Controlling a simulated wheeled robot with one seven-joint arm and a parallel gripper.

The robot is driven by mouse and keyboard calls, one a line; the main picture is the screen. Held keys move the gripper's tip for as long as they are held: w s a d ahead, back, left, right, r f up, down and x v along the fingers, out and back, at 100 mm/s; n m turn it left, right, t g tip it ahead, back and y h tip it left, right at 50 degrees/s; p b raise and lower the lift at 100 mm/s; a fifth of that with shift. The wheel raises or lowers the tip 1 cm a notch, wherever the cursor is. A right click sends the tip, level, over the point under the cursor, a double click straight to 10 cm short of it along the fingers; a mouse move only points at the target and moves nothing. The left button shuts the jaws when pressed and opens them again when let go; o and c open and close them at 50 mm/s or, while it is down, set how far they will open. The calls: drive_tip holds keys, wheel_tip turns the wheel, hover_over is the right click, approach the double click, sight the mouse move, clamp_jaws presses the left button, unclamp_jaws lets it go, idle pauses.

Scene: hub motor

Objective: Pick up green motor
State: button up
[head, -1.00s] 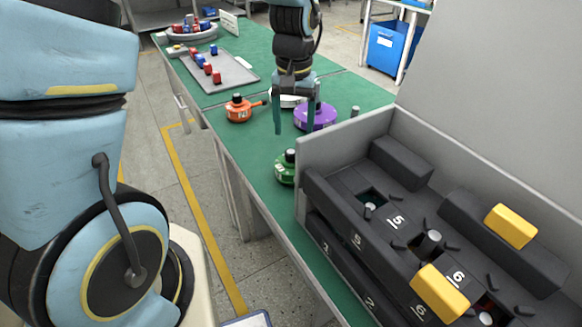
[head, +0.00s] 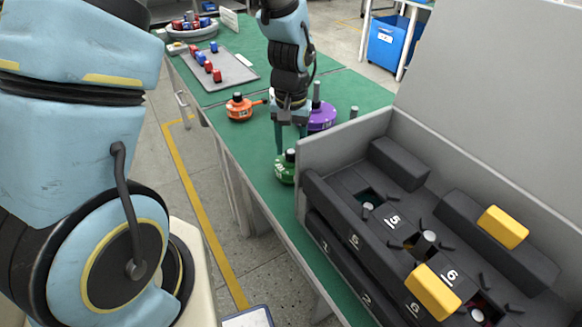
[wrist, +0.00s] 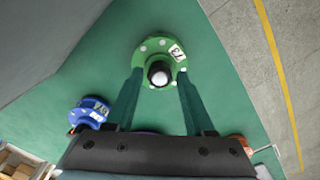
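The green motor (head: 284,172) stands on the green table beside the left wall of the grey rack, which hides part of its right side in the head view. In the wrist view the green motor (wrist: 160,58) shows as a round flange with a dark shaft and a pale tip. My gripper (head: 289,152) points down just above it. In the wrist view the two green fingers (wrist: 157,88) are apart, with the motor's shaft between their tips. Nothing is held. I cannot tell whether the fingers reach down to the shaft's height.
The grey rack (head: 318,150) with black numbered compartments stands close on the right. An orange motor (head: 238,110) and a purple motor (head: 322,118) stand behind the gripper. A blue motor (wrist: 90,110) shows in the wrist view. A grey tray (head: 238,78) with small parts lies farther back.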

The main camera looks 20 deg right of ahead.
clamp_jaws()
idle(1.0)
